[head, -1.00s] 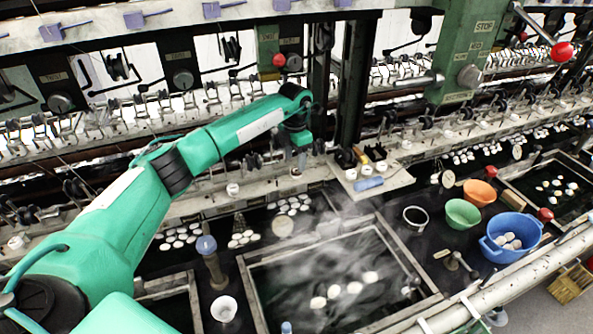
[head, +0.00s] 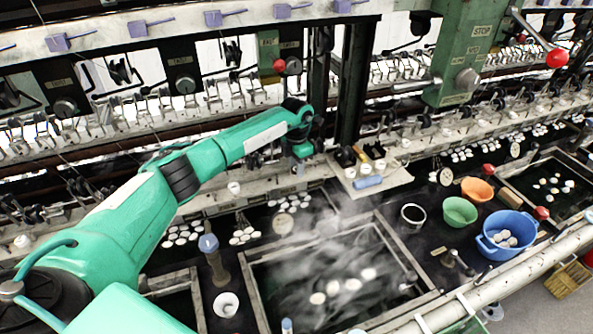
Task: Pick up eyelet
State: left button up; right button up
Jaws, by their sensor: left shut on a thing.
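My left arm reaches in from the left, and its gripper (head: 303,163) points down at the pale ledge (head: 262,184) in front of the reeling machine. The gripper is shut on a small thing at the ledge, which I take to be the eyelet. The fingertips and the eyelet are too small and too hidden to make out clearly. A similar small white piece (head: 234,188) stands on the ledge to the left of the gripper. My right gripper is out of view.
A small shelf (head: 395,178) with a blue roll (head: 368,182) lies just right of the gripper. A steaming basin (head: 432,292) with white cocoons is in front. Green (head: 460,212), orange (head: 478,190) and blue (head: 487,246) bowls stand at the right. Machine posts and fittings crowd behind.

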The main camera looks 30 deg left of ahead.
pick_arm(q)
jog(key=shift+r, duration=0.35)
notch_tip(320, 180, up, 9)
jog(key=b, duration=0.3)
jog(key=shift+r+b, duration=0.15)
jog(key=shift+b, duration=0.2)
